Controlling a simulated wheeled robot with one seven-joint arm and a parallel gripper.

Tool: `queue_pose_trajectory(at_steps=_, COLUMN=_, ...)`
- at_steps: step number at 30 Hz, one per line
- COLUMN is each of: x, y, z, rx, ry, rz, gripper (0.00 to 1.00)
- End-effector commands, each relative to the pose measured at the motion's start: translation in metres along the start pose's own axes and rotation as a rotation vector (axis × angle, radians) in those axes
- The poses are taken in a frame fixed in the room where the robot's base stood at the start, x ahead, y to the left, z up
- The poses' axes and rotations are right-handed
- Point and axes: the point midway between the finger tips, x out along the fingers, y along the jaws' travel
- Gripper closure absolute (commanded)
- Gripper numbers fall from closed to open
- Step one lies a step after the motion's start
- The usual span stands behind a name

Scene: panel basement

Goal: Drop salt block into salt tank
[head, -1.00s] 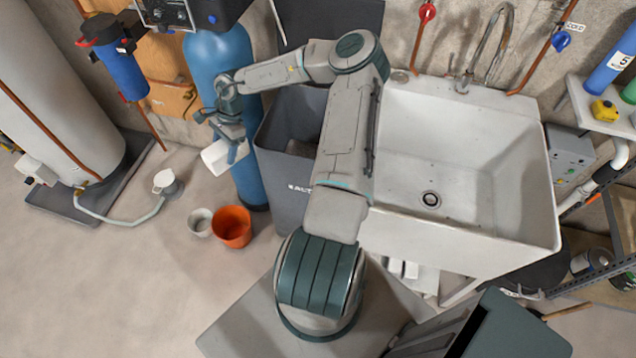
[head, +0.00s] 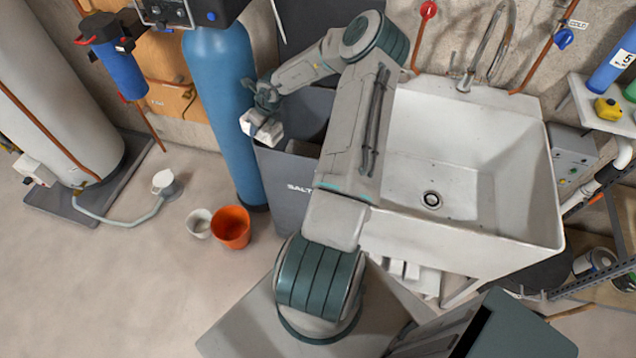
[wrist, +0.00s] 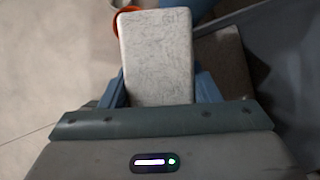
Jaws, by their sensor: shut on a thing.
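The salt block (head: 269,133) is a white slab, and my gripper (head: 262,119) is shut on it. In the wrist view the block (wrist: 157,58) sits lengthwise between the two blue-grey fingers. The salt tank (head: 285,190) is a tall dark grey open bin marked "SALT" on its front, partly hidden by my arm. In the head view the block shows over the tank's left rim area, with the opening to its right. In the wrist view the dark tank opening lies right of the block. I cannot tell the block's exact height above the rim.
A blue cylinder (head: 228,120) stands close at the tank's left. An orange bucket (head: 231,230) and a small white pot (head: 199,223) are on the floor left of the tank. A white sink (head: 480,220) is at its right. The dark lid (head: 300,25) stands raised behind.

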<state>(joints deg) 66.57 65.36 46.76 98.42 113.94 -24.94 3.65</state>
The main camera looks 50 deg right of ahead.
Motion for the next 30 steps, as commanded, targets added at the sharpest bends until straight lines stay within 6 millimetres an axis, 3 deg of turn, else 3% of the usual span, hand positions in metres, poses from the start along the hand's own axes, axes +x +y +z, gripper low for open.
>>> queue_pose_trajectory(at_steps=14, x=-0.005, y=-0.076, z=-0.014, rx=0.521, ry=-0.005, rz=-0.223, gripper=1.00)
queue_pose_trajectory(at_steps=24, x=-0.020, y=-0.148, z=-0.035, rx=1.008, ry=-0.007, rz=-0.421, gripper=1.00)
queue_pose_trajectory(at_steps=30, x=-0.028, y=-0.173, z=-0.043, rx=1.184, ry=-0.007, rz=-0.491, gripper=1.00)
